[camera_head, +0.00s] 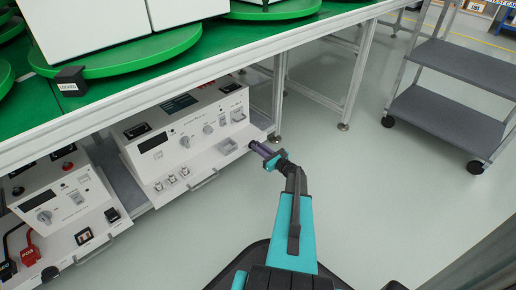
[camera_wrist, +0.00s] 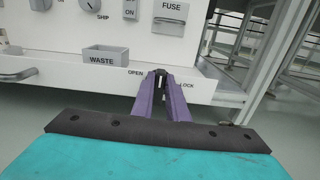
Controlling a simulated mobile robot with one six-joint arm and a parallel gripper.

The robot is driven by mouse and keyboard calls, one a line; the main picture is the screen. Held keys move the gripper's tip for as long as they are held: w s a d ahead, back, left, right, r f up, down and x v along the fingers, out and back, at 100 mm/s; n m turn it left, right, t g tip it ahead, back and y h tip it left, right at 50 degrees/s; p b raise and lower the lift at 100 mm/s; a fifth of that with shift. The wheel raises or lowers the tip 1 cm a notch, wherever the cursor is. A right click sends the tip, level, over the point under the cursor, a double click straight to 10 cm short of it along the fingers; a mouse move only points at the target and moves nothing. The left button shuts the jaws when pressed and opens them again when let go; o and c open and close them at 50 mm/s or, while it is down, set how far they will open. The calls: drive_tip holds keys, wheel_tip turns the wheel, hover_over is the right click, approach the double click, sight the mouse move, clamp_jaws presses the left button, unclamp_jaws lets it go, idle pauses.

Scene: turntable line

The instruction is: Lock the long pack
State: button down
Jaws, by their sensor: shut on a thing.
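A white test unit (camera_head: 172,130) stands on a shelf under the green table. Its lower front ledge carries the printed words OPEN and LOCK, seen in the wrist view. My gripper (camera_wrist: 160,76), with purple fingers, is at that ledge between the two words. It is shut on a small dark lock knob (camera_wrist: 160,73); its turn angle is mostly hidden by the fingers. In the head view my gripper (camera_head: 257,148) reaches the right end of the unit's ledge. I cannot tell which part is the long pack.
A second unit (camera_head: 60,205) stands at left. The table leg (camera_head: 278,92) is close right of my gripper. A grey cart (camera_head: 440,120) stands at right; the floor between is clear.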

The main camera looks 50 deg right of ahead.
drive_tip(key=shift+m, duration=0.3)
drive_tip(key=shift+d+f+m+p, duration=0.25)
drive_tip(key=shift+m+p, duration=1.4)
drive_tip(key=shift+m, duration=1.2)
drive_tip(key=shift+d+f+m+p, duration=0.25)
drive_tip(key=shift+m+p, duration=1.45)
drive_tip(key=shift+m, duration=1.2)
drive_tip(key=shift+d+f+m+p, duration=0.25)
drive_tip(key=shift+m+p, duration=1.4)
drive_tip(key=shift+m, duration=1.2)
drive_tip(key=shift+s, duration=0.1)
drive_tip(key=c, duration=1.7)
unclamp_jaws()
drive_tip(key=shift+c, duration=0.2)
drive_tip(key=shift+s, duration=0.1)
